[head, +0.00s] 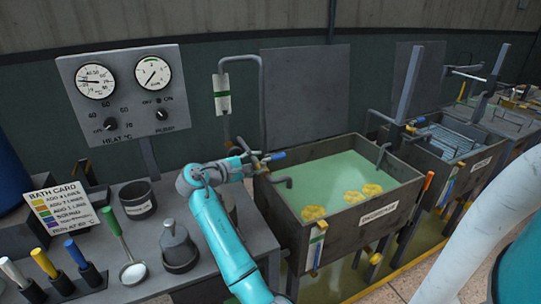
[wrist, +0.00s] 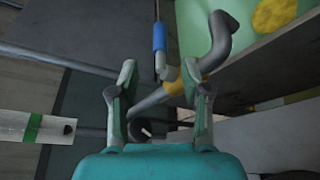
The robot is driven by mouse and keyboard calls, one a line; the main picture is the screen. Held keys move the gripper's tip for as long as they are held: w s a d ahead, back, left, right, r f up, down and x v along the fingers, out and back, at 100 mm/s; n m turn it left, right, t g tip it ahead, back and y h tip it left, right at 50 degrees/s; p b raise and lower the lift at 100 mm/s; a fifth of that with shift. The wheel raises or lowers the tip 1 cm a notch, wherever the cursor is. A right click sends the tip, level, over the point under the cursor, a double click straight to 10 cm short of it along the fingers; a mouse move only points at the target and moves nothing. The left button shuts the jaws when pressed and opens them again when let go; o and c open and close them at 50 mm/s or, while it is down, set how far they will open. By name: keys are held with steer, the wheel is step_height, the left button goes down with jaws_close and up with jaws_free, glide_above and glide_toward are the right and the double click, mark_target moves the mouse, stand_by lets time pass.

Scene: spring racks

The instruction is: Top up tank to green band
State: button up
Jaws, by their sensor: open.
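The tank (head: 345,228) is a dark box of pale green liquid with several yellow pieces floating in it. A clear gauge tube with a green band (head: 317,243) is on its front. A white gauge with a green band (head: 222,93) hangs on the wall pipe; what looks like the same gauge is in the wrist view (wrist: 33,127). My gripper (head: 257,166) is open at the pipework by the tank's left rim. In the wrist view its fingers (wrist: 160,80) flank a grey spout with a yellow collar (wrist: 174,87). A blue handle (wrist: 159,37) is just beyond; contact is unclear.
A panel (head: 125,95) with two dials and knobs stands behind the bench. The bench holds a bath card (head: 60,205), dark pots (head: 138,199), a ladle (head: 132,271) and coloured-handled tools (head: 45,264). Another tank (head: 455,140) stands to the right.

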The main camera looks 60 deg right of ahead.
mark_target(273, 158)
steer(key=x, duration=1)
steer(key=shift+s+d, duration=0.1)
steer(key=shift+s, duration=0.05)
jaws_close()
